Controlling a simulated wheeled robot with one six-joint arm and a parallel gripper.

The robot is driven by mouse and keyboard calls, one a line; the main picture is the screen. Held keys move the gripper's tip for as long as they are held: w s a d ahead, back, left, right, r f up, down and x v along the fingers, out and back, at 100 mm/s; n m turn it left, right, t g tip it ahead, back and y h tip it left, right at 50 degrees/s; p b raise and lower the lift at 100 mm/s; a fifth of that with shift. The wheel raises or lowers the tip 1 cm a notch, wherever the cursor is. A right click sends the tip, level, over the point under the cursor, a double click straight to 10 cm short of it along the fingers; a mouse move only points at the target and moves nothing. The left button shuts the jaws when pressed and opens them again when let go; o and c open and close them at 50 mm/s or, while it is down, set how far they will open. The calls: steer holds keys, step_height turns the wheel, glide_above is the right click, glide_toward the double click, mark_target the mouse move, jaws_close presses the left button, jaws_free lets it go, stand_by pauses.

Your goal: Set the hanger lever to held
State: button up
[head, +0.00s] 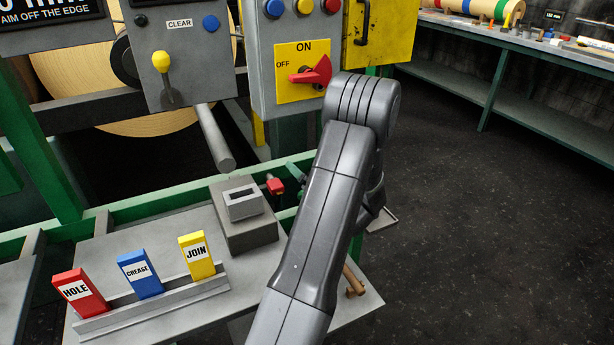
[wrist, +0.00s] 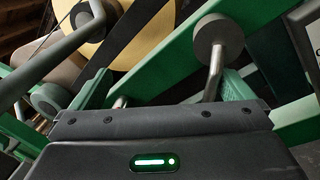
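The lever's setting cannot be read.
Green machine rails (head: 150,208) and a grey bar (head: 214,140) are near my arm. A panel holds a red ON/OFF switch (head: 312,74); another holds a yellow-knobbed lever (head: 162,62). Red, blue and yellow tags (head: 139,274) stand in a rack. The floor at right is clear.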

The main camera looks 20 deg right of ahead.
steer(key=shift+d+r, duration=0.1)
steer(key=shift+r, duration=0.3)
steer(key=shift+f+v, duration=0.2)
steer(key=shift+v, duration=1.65)
steer(key=shift+s, duration=0.85)
steer(key=c, duration=0.7)
steer(key=v, duration=0.7)
steer(key=f+v, duration=0.1)
steer(key=v, duration=0.2)
steer(key=shift+s+d+b, duration=0.1)
steer(key=shift+s+b, duration=0.2)
steer(key=shift+b, duration=0.05)
